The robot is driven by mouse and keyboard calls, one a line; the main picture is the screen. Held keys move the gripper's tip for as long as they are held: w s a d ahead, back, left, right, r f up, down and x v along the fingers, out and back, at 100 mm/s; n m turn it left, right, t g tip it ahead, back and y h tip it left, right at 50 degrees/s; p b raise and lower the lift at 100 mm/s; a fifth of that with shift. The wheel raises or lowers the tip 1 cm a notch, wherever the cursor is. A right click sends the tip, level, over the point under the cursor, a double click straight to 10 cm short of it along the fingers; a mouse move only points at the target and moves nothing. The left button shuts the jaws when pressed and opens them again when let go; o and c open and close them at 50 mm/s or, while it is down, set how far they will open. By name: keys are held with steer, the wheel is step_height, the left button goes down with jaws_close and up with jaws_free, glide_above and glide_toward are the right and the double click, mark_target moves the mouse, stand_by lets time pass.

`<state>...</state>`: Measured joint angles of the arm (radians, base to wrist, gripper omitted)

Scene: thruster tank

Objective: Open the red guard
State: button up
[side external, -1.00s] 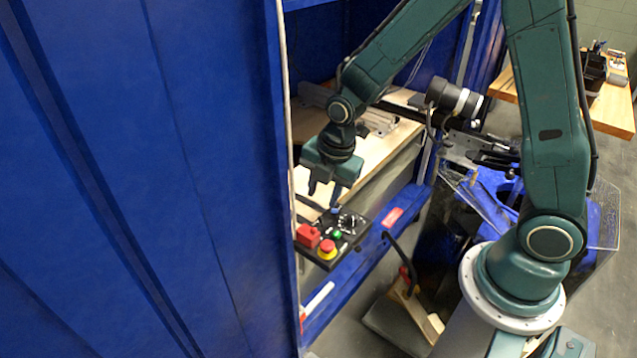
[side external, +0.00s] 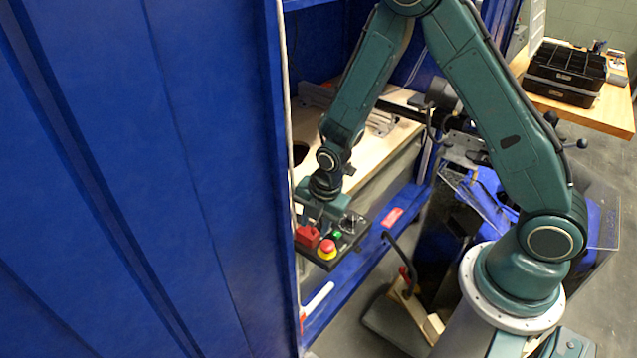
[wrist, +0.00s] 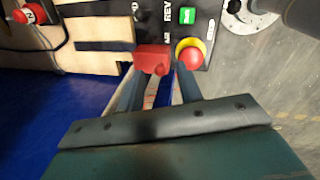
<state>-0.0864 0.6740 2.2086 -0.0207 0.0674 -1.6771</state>
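The red guard (side external: 308,236) is a small red block on a dark control panel (side external: 347,252) at the front of the blue bay. In the wrist view the guard (wrist: 153,58) lies just past my fingertips, beside a red stop button with a yellow ring (wrist: 190,55). My gripper (wrist: 158,76) has its fingers apart with nothing held between them. The left fingertip is close to the guard's near left corner; I cannot tell whether it touches. In the side view my gripper (side external: 318,222) is low, right above the guard, and hides part of the panel.
A green button (wrist: 187,16) sits above the stop button on the panel. A wooden worktop (side external: 375,155) lies behind the panel. A blue wall (side external: 150,180) fills the left. Another red button on a cable (wrist: 28,14) shows at upper left.

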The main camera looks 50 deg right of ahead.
steer(key=shift+w+f, duration=0.15)
steer(key=shift+f, duration=0.55)
steer(key=shift+c, duration=0.3)
jaws_close()
steer(key=shift+w, duration=0.25)
steer(key=shift+w+r+g, duration=0.3)
steer(key=shift+w+g, duration=0.15)
steer(key=shift+g, duration=0.3)
steer(key=shift+w+r+g, duration=0.25)
steer(key=shift+w+g, duration=0.2)
steer(key=shift+g, duration=0.3)
